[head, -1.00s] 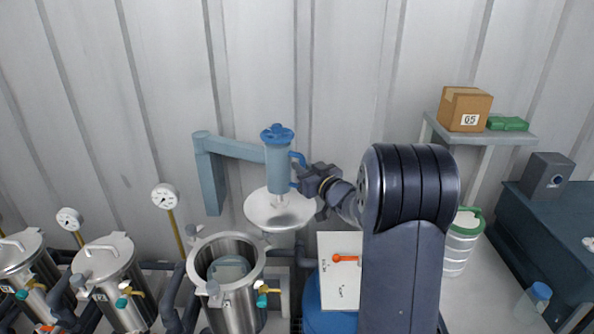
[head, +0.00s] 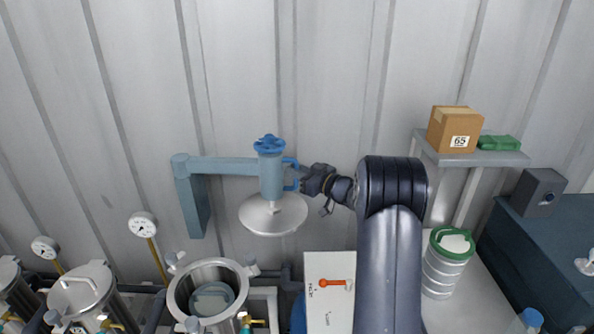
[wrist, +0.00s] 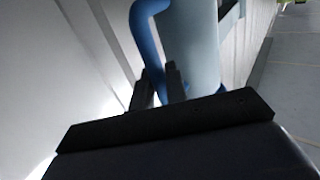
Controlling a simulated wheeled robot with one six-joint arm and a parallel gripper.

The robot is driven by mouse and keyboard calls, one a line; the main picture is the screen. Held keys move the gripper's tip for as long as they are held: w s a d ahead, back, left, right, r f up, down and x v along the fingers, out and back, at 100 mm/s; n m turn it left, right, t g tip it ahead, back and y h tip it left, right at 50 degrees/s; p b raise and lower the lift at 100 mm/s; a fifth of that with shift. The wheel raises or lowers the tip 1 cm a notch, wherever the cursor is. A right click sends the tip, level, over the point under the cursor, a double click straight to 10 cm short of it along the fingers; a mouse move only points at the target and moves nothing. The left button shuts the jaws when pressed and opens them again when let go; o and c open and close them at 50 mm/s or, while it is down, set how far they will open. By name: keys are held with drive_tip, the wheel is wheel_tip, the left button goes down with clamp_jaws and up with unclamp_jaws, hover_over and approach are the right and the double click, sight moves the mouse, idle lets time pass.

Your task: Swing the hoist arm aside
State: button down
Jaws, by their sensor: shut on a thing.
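The hoist arm (head: 225,166) is a blue-grey beam reaching right from a wall bracket (head: 196,205). At its end is a blue cylinder (head: 271,176) with a blue star-shaped knob on top and a blue loop handle (head: 292,163) on its right side. A round steel lid (head: 273,218) hangs under the cylinder. My gripper (head: 306,180) is shut on the blue handle, right of the cylinder. In the wrist view the dark fingers (wrist: 160,88) close around the lower part of the handle (wrist: 149,35), beside the cylinder (wrist: 195,40).
The open steel vessel (head: 208,267) stands below and left of the hanging lid. A shelf with a box (head: 455,129) is at right.

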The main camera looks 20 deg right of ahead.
drive_tip(key=shift+a, duration=0.1)
drive_tip(key=c, duration=1.5)
unclamp_jaws()
drive_tip(key=b+v, duration=0.3)
drive_tip(key=v, duration=0.8)
drive_tip(key=shift+w, duration=0.1)
